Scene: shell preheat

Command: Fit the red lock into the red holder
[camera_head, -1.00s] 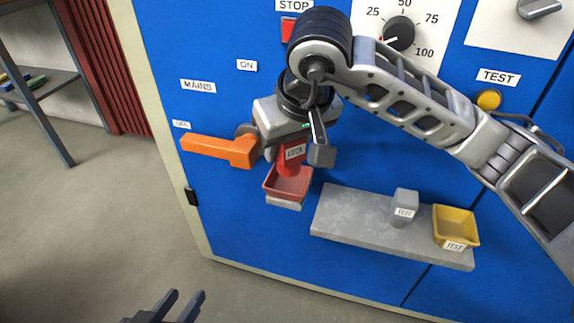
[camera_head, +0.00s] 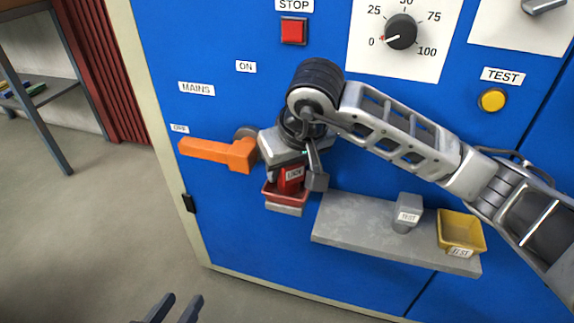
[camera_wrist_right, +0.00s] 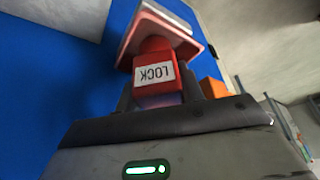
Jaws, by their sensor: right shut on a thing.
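The red lock (camera_head: 291,178) carries a white LOCK label. It also shows in the right wrist view (camera_wrist_right: 157,88), between the fingers of my right gripper. My right gripper (camera_head: 296,180) is shut on the lock, pointing down. The red holder (camera_head: 285,197) is an open tray on the blue cabinet front; in the right wrist view its rim (camera_wrist_right: 188,48) lies just beyond the lock. The lock's lower end is at the holder's opening; how deep it sits is hidden. My left gripper (camera_head: 173,310) shows only its two spread fingers at the bottom edge, apart and empty.
An orange MAINS handle (camera_head: 217,153) sticks out left of the holder. At right, a grey shelf (camera_head: 350,222) bears a grey TEST block (camera_head: 408,212) and a yellow tray (camera_head: 461,232). Above are a red STOP button (camera_head: 294,30), a dial (camera_head: 400,32) and a yellow button (camera_head: 492,99).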

